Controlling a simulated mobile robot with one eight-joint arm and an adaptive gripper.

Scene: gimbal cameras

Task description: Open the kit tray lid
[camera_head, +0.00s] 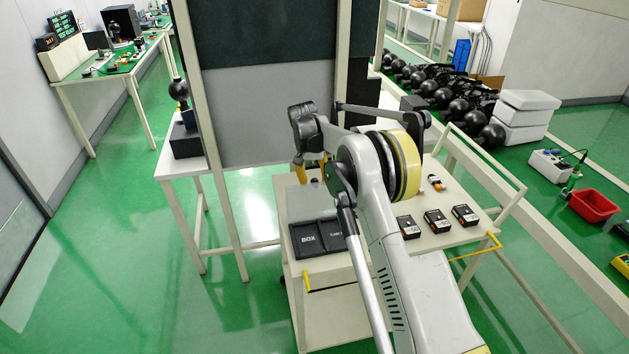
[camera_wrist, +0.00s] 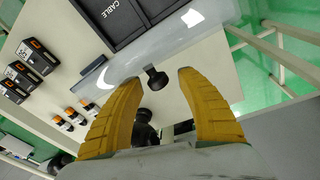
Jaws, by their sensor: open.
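The kit tray (camera_head: 320,250) is dark, with "BOX" and "CABLE" labels, and lies on a white work table. In the wrist view, its dark compartments (camera_wrist: 125,22) are at the top. A clear, greyish lid panel (camera_wrist: 215,48) borders them and carries a short black knob (camera_wrist: 157,77). I cannot tell exactly how the lid sits on the tray. My gripper (camera_wrist: 158,82) has yellow fingers, spread apart and empty. The knob appears between the fingertips, apparently not touched. In the head view, my gripper (camera_head: 299,168) is over the tray's far side, partly hidden by my arm.
Several black boxes with orange marks (camera_head: 437,221) stand right of the tray. They also show in the wrist view (camera_wrist: 36,55), near small orange-and-black items (camera_wrist: 73,118). A yellow handle (camera_head: 474,249) is at the table's right edge.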

